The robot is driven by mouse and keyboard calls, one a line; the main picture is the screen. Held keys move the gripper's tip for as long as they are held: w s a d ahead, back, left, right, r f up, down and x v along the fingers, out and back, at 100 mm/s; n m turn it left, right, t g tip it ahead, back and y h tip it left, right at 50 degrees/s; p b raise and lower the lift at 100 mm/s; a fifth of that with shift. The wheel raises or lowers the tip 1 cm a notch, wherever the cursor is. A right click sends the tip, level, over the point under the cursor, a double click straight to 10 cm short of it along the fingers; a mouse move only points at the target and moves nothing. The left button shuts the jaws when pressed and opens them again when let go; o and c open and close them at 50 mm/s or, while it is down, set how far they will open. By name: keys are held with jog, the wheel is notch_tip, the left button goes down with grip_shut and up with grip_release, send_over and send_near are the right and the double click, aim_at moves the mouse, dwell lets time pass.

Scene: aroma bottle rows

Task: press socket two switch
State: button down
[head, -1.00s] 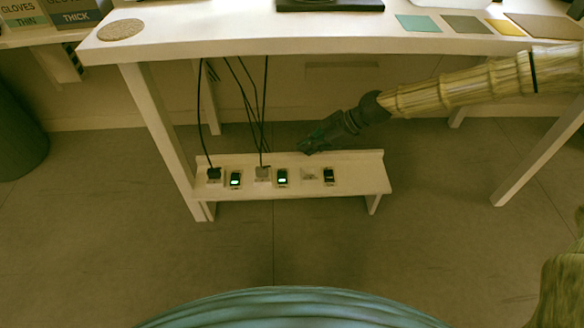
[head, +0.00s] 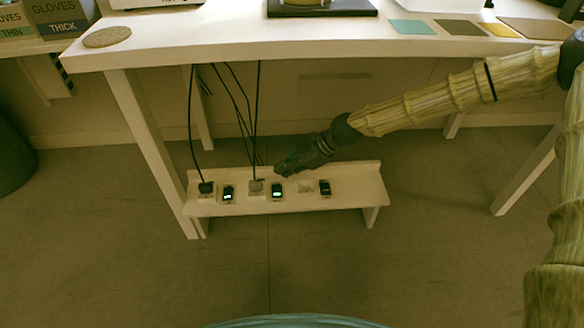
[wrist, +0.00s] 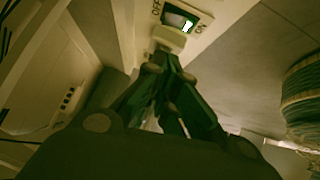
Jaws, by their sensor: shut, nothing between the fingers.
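A low white shelf (head: 345,199) carries three socket-and-switch pairs. The middle pair has a plugged socket (head: 255,187) and a dark switch (head: 277,191) with a lit, pale green part. My gripper (head: 281,170) is shut and empty, its tip just above and behind this switch in the head view. In the wrist view, a switch (wrist: 180,20) with OFF and ON lettering and a bright part lies just beyond the shut fingertips (wrist: 168,58). Whether the fingers touch anything there I cannot tell.
The left pair has a black plug (head: 206,188) and a lit switch (head: 228,194). The right pair has an empty socket (head: 305,187) and an unlit switch (head: 325,188). Black cables (head: 257,120) hang behind the shelf. The white table (head: 330,46) overhangs it.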

aim_at(279, 190)
jog(key=x, duration=0.1)
jog(key=b+x, duration=0.2)
jog(key=x, duration=0.1)
jog(key=shift+d+f, duration=0.3)
jog(key=shift+d, duration=0.05)
jog(key=shift+w+f+b, duration=0.2)
jog(key=shift+f+b, duration=0.9)
jog(key=shift+f, duration=0.25)
